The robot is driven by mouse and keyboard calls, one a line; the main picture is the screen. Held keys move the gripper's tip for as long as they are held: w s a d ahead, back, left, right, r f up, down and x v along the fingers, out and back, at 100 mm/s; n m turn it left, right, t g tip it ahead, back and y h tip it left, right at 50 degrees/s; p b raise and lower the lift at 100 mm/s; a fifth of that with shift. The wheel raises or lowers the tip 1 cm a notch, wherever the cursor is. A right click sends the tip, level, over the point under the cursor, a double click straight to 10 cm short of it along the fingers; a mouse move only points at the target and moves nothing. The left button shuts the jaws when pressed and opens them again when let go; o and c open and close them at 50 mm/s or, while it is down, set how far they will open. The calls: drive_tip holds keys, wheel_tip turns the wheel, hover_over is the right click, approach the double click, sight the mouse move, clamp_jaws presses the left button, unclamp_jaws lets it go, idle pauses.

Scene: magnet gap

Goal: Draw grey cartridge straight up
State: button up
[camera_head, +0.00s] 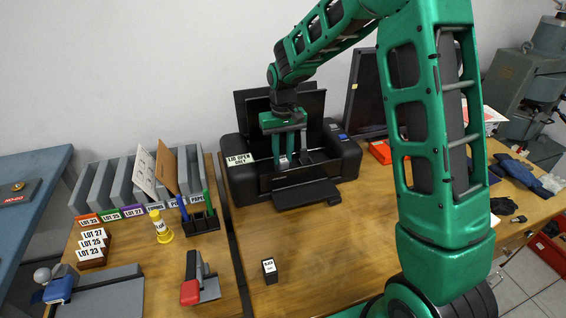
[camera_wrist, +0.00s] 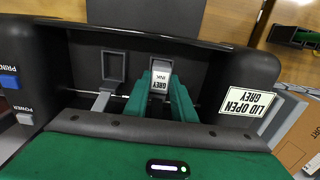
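The grey cartridge (camera_wrist: 161,77), with an upside-down label reading GREY INK, sits in a slot of the open black printer (camera_head: 235,186). My gripper (camera_wrist: 161,88) reaches down into the printer, with one green finger on each side of this cartridge. The fingers lie very close to its sides, and I cannot tell whether they press on it. In the head view my gripper (camera_head: 290,160) is inside the printer opening, and the cartridge is hard to make out there. Beside it in the wrist view is a dark slot frame (camera_wrist: 113,68).
The printer's raised lid (camera_head: 310,102) stands behind my gripper. A small black cartridge (camera_head: 269,270) stands on the table in front. A dark monitor (camera_head: 364,95) stands at the right.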

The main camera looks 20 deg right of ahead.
sight(283, 159)
drive_tip(key=shift+r, duration=0.1)
drive_tip(key=shift+c, duration=0.6)
wheel_tip(283, 159, up, 7)
drive_tip(key=shift+f, duration=0.15)
